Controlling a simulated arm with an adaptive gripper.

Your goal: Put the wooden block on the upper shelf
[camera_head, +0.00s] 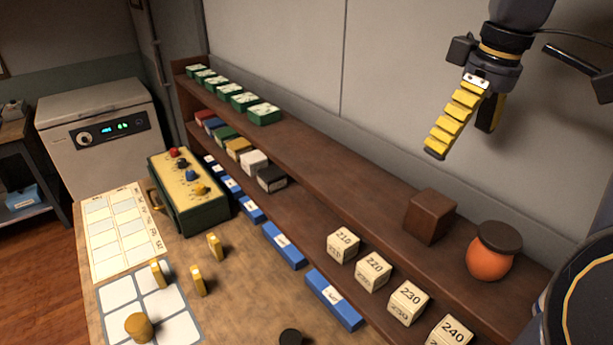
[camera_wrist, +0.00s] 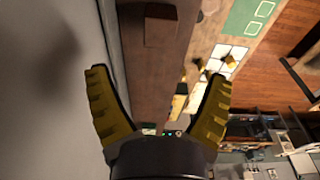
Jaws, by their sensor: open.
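The wooden block (camera_head: 430,216), a dark brown cube, rests on the upper shelf (camera_head: 345,170), just left of an orange jar. My gripper (camera_head: 462,140) is open and empty, in the air above the shelf near the back wall, higher than the block and apart from it. In the wrist view the spread yellow fingers of my gripper (camera_wrist: 157,76) show over the brown shelf. The wooden block (camera_wrist: 161,28) appears there near the top edge, beyond the fingertips.
The orange jar (camera_head: 487,255) with a dark lid stands close to the block's right. Green boxes (camera_head: 240,101) line the shelf's far left end. Numbered cream cubes (camera_head: 373,271) and several small boxes (camera_head: 254,162) sit on the lower shelf. The upper shelf's middle is clear.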

